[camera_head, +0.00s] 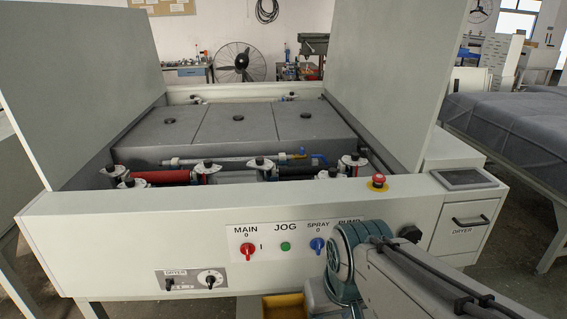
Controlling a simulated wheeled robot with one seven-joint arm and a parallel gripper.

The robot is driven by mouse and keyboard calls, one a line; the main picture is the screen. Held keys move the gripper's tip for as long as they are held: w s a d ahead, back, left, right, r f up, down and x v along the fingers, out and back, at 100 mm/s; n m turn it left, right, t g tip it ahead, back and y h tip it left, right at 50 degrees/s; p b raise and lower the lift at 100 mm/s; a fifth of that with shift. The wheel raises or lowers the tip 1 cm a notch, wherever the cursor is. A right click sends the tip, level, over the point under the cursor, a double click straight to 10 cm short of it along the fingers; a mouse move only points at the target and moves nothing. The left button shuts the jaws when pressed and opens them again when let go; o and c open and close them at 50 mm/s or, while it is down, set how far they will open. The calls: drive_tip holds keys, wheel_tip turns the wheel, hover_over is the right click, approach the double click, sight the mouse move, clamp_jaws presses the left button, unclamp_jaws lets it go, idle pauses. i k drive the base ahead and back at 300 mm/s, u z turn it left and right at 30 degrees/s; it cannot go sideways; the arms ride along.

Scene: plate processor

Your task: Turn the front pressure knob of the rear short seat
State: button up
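Several small seats with dark-topped knobs stand in the machine's trough behind the front panel. Some are at the left (112,170), some at the middle (260,162) and some at the right (352,159). A red roller (160,177) runs between the left seats and the one beside it (207,167). I cannot tell which seat is the rear short one, or which knob is its front pressure knob. My arm crosses the lower right, in front of the panel and apart from the seats. My gripper is out of view.
The white front panel (120,240) carries a red MAIN switch (247,249), a green JOG button (285,246) and a blue SPRAY switch (317,244). A red emergency button (378,181) sits on top right. Tall grey covers (80,80) stand raised on both sides. The space above the seats is clear.

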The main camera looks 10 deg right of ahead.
sight(260, 163)
drive_tip(key=z, duration=0.4)
drive_tip(key=k, duration=0.85)
drive_tip(key=u, duration=0.35)
drive_tip(key=i, duration=0.6)
drive_tip(key=u, duration=0.6)
drive_tip(key=i, duration=0.7)
drive_tip(key=z, duration=0.2)
